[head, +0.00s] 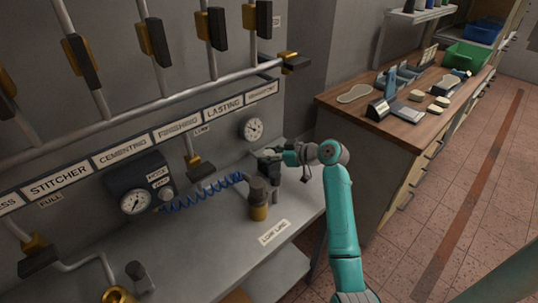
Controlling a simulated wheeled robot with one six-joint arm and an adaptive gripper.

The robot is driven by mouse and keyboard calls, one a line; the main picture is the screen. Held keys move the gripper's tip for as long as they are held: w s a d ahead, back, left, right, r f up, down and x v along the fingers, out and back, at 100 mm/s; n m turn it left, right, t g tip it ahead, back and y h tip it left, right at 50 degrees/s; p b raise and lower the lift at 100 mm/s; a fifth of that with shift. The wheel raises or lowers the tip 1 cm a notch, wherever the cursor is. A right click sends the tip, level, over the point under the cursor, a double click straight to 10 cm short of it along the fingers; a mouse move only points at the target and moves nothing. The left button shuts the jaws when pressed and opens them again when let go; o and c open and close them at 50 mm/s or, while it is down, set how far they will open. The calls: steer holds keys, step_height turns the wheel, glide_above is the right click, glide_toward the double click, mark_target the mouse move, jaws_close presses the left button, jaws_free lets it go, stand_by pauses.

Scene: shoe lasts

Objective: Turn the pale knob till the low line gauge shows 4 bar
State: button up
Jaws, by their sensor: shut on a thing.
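The low line gauge (253,129) is a round white dial on the wall end of the pipework, above the bench; its needle is too small to read for certain. My gripper (272,156) is just below and right of that gauge, at the end of my teal arm. It is shut around the pale knob, which is mostly hidden by the jaws, on top of a dark regulator body. A LOW LINE label (274,232) lies on the front of the grey bench below.
A second gauge (135,202) on a dark box stands to the left, with a blue coiled hose (208,190) running towards a brass-bottomed filter bowl (258,212). Pipes and valve levers line the wall above. A wooden-topped bench (345,106) with tools stands to the right.

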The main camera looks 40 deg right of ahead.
steer(key=m+t+h, duration=0.1)
steer(key=m+h, duration=0.4)
steer(key=h, duration=0.1)
steer(key=shift+m, duration=0.3)
stand_by(0.4)
steer(key=o, duration=1.2)
steer(key=shift+c, duration=0.2)
steer(key=v, duration=0.7)
steer(key=shift+s+a+r, duration=0.15)
steer(key=shift+s, duration=0.1)
